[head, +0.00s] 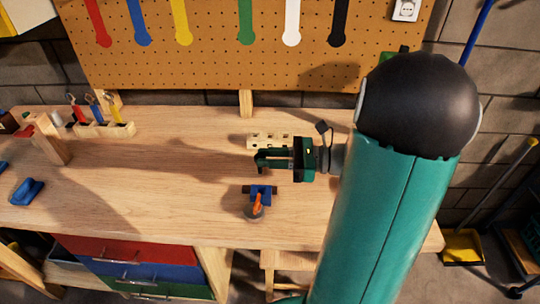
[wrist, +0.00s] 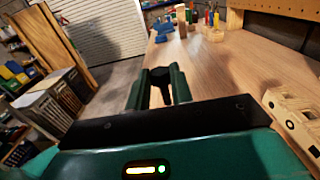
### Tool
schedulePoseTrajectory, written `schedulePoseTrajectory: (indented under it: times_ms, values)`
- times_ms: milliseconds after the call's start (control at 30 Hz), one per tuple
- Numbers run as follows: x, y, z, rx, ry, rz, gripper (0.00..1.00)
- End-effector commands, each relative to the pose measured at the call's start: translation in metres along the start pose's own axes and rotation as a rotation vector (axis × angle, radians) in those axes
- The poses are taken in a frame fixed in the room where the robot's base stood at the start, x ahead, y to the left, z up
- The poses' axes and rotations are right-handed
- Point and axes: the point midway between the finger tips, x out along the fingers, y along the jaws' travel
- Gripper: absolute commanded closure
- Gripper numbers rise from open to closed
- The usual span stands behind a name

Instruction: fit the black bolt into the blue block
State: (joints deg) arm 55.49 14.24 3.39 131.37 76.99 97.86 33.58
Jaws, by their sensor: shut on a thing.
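My gripper (head: 259,159) is over the middle of the workbench, its fingers pointing left. In the wrist view, my gripper (wrist: 158,88) is shut on the black bolt (wrist: 160,76), whose wide dark head shows between the green fingers with a narrower shank below. In the head view the bolt is hard to make out. A blue block-like piece (head: 264,191) with an orange part stands on the bench, in front of my gripper and apart from it. A hole in it cannot be made out. I cannot tell whether this is the task's block.
A pale wooden block with holes (head: 268,140) lies just behind my gripper; it also shows in the wrist view (wrist: 298,116). Another blue object (head: 27,191) and a wooden stand (head: 48,143) are at the left. The bench between is mostly clear. A pegboard (head: 215,60) stands behind.

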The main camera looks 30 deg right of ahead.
Motion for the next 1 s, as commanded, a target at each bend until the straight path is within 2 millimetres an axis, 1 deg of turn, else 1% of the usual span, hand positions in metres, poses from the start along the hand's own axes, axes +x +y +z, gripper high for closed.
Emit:
schedulePoseTrajectory:
  times_ms: [1000]
  values:
    - [0.0, 0.0, -0.053, 0.003, 0.0, 0.0, 1.0]
